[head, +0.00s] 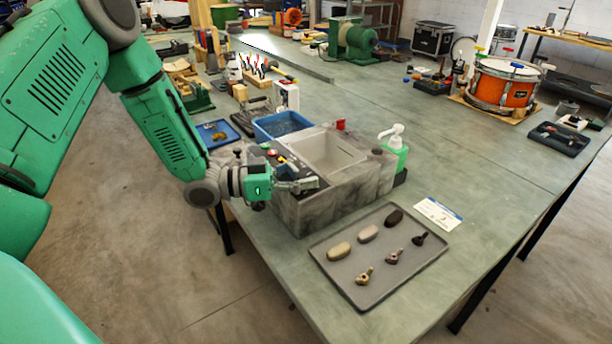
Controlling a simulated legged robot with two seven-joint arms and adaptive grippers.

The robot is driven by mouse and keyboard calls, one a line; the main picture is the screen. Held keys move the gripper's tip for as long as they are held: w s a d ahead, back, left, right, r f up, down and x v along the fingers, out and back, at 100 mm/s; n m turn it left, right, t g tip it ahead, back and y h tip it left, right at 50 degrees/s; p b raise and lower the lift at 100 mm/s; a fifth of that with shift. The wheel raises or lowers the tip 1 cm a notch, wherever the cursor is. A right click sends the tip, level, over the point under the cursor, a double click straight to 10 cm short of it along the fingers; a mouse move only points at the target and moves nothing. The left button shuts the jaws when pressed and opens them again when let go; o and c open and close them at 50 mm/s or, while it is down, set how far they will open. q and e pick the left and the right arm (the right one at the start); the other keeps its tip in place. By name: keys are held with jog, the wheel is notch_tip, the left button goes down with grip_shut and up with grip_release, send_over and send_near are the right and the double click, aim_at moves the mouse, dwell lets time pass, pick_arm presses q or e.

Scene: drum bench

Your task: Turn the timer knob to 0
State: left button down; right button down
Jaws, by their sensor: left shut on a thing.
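A grey stone-look unit (345,198) with a light rectangular basin (327,152) stands near the left edge of the bench. Its dark panel (277,157), left of the basin, carries small red and yellow parts. My left gripper (303,185) reaches in from the left, low over the near end of this panel. Its fingers are shut on the timer knob, which they hide, so its pointer and scale cannot be read. My right gripper is not in view.
A grey tray (335,285) with several small stones and metal parts lies in front, by a white card (438,213). A green pump bottle (395,149) stands right of the unit. A blue tub (281,125) is behind it. The bench to the right is largely clear.

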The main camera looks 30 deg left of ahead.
pick_arm(q)
jog(key=shift+s+d+r, duration=0.1)
jog(key=shift+s+r, duration=0.2)
jog(key=c, duration=1.2)
grip_release()
jog(key=shift+w+a+f, duration=0.2)
jog(key=v, duration=1.2)
jog(key=shift+w+f, duration=0.1)
jog(key=shift+d, duration=0.15)
